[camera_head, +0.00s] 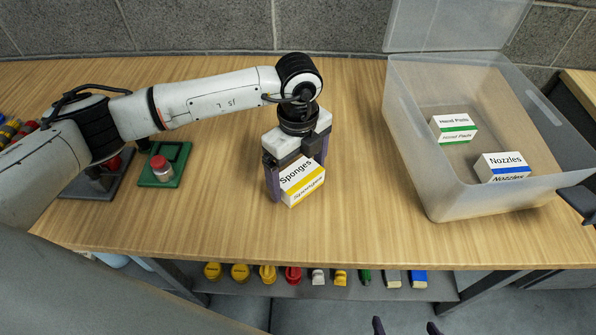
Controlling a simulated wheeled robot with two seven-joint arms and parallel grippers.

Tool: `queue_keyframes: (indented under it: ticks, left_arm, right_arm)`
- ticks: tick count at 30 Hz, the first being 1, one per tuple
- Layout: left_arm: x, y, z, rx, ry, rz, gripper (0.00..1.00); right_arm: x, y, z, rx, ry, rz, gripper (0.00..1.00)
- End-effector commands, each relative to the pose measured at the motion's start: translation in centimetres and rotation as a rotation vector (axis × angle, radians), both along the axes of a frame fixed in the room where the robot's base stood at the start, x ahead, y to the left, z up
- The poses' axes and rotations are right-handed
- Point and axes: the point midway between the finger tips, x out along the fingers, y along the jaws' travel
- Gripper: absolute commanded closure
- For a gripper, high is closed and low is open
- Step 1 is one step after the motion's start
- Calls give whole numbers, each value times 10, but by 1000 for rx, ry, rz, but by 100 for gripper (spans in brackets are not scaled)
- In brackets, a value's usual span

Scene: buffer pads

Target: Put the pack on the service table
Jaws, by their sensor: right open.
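A white pack with a yellow stripe, labelled Sponges (303,183), is at the middle of the wooden table (220,225). My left gripper (295,178) comes down over it with a finger on each side and looks shut on it. I cannot tell whether the pack touches the tabletop. A green-striped pack (454,129) and a blue-striped pack labelled Nozzles (504,167) lie in the clear bin. My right gripper (405,327) shows only its two fingertips at the bottom edge, apart and empty. Which table is the service table is not marked.
The clear bin (437,190) stands on the right, its lid (455,22) raised. A green tray (180,172) holds a red-capped jar (161,168) at left. Several coloured items sit on a shelf (300,290) below. The tabletop between gripper and bin is clear.

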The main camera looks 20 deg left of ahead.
Motion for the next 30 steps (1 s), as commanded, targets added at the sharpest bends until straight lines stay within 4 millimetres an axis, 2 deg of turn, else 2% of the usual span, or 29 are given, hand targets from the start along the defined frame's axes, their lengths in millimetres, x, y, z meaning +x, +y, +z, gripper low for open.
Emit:
queue_keyframes:
  ticks: [9, 14, 24, 30]
  left_arm:
    - [0, 0, 1, 0, 0, 0, 4]
    - [1, 0, 12, 0, -2, 0, 4]
    - [1, 0, 82, 0, -4, 0, 4]
    - [1, -1, 113, -1, -2, 0, 4]
  right_arm:
    - [0, 0, 1, 0, 0, 0, 11]
    - [0, 0, 2, 0, -1, 0, 11]
    - [0, 0, -2, 0, -1, 0, 11]
    - [0, 0, -3, 0, -1, 0, 11]
